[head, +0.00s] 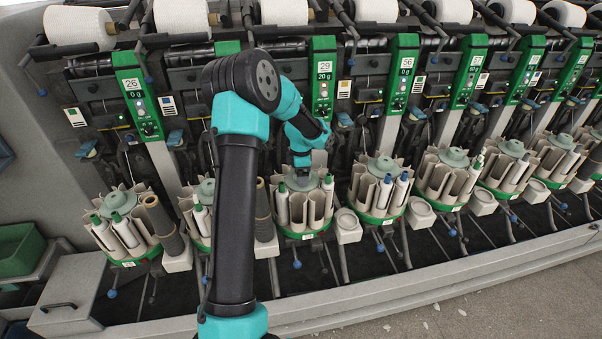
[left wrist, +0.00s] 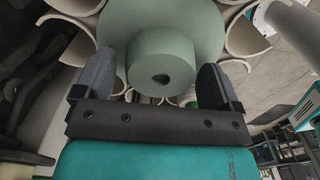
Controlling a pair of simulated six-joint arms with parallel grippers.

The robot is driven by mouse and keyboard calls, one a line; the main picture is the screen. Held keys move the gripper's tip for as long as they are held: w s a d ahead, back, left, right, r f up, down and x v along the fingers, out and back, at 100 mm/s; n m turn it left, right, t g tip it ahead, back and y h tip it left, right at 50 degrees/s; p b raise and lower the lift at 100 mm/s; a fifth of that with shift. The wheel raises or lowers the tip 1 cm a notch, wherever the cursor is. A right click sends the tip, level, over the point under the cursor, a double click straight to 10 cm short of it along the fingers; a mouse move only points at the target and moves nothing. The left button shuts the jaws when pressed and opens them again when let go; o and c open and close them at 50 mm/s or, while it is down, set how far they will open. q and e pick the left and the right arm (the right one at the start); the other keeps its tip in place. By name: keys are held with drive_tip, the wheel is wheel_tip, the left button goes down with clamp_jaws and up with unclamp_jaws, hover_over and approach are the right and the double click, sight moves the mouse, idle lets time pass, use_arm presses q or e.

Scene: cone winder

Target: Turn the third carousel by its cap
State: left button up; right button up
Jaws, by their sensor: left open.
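My left gripper (left wrist: 154,84) is open, one finger on each side of the knob. A small gap shows beside the left finger; I cannot tell whether the right finger touches. My right gripper is not in view.
Similar carousels stand close by on both sides, the second (head: 203,195) at left and the fourth (head: 379,190) at right. A dark tube (head: 264,205) stands upright just left of the third. Green panels (head: 322,75) rise behind.

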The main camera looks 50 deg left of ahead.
use_arm(q)
drive_tip(key=c, duration=1.3)
drive_tip(key=shift+s, duration=0.1)
